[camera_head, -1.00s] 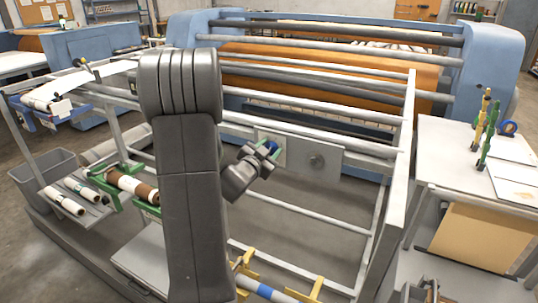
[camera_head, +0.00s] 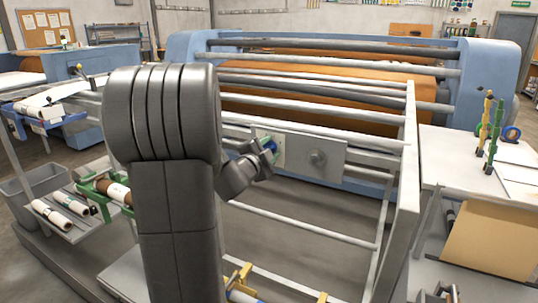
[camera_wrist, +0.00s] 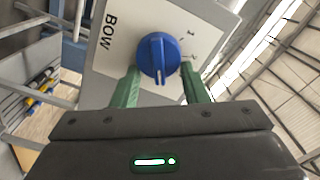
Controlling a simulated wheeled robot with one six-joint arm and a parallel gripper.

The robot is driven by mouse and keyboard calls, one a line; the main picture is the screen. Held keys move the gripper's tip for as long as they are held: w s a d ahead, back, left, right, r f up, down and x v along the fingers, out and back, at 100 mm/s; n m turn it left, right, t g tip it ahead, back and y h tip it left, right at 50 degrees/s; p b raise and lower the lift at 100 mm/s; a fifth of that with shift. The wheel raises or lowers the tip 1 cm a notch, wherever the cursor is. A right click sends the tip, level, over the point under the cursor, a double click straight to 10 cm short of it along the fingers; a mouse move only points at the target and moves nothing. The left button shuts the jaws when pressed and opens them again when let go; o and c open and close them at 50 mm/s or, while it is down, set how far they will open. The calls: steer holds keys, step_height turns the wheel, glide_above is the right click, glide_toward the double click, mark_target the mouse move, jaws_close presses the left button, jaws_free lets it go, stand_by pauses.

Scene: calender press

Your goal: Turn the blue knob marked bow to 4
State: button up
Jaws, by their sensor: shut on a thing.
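The blue knob (camera_wrist: 158,57) sits on a pale plate (camera_wrist: 108,62) with the word BOW, which reads sideways at its left. The knob's ridge with a white line points down in the wrist view. Small scale marks show right of the knob; their figures are hard to read, and the rest of the scale is hidden. My gripper (camera_wrist: 160,76) is shut on the knob, with one green finger at each side. In the head view my gripper (camera_head: 266,149) reaches the panel from the left, and a bit of the knob (camera_head: 271,144) shows between the fingers.
A grey round knob (camera_head: 317,157) is on the panel to the right. Long rails (camera_head: 320,128) run above and below the panel. A white upright (camera_head: 398,205) and a table (camera_head: 440,160) with coloured tools stand at right. Open floor lies below the panel.

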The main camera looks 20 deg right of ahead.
stand_by(0.4)
steer(key=o, duration=0.9)
steer(key=shift+o, duration=0.2)
steer(key=b+v, duration=0.1)
steer(key=v, duration=1.3)
steer(key=p+x, duration=0.1)
steer(key=x, duration=1.3)
